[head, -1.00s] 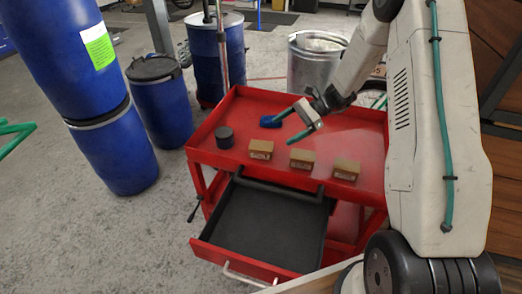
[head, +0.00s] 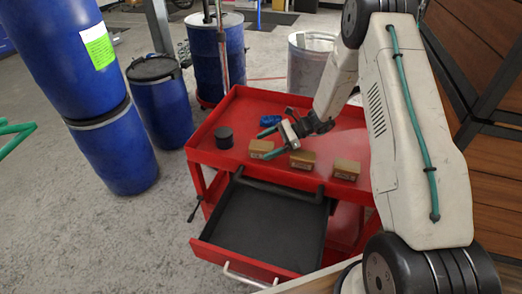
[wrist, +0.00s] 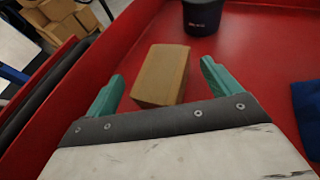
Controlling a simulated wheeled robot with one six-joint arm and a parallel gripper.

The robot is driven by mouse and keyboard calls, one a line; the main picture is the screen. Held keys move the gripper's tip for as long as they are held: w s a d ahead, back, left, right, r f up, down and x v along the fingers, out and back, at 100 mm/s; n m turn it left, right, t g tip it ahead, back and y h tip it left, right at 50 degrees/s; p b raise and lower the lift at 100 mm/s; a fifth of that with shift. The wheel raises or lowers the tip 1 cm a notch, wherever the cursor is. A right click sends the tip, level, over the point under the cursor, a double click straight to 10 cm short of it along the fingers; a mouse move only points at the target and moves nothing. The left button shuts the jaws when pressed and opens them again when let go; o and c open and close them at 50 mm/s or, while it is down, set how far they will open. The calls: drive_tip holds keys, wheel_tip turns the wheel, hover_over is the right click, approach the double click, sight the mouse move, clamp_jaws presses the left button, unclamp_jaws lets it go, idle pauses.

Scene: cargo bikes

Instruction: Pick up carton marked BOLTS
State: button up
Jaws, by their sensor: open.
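Three small brown cartons stand in a row on the red cart top: a left one (head: 260,148), a middle one (head: 301,162) and a right one (head: 346,170). Their front labels are too small to read, so I cannot tell which is marked BOLTS. My gripper (head: 265,144) is open and empty, low at the left carton. In the wrist view the left carton (wrist: 162,76) lies ahead, between the lines of the two green fingers, with red surface showing on either side. No label shows there. Whether the fingers reach around it is unclear.
A dark cup (head: 224,137), also in the wrist view (wrist: 203,14), stands beyond the left carton. A blue cloth-like item (head: 269,119) lies behind. The red cart (head: 200,143) has a raised rim and an open black drawer (head: 268,225) in front. Blue drums stand left.

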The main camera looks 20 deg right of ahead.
drive_tip(key=c, duration=1.5)
drive_tip(key=shift+o, duration=0.2)
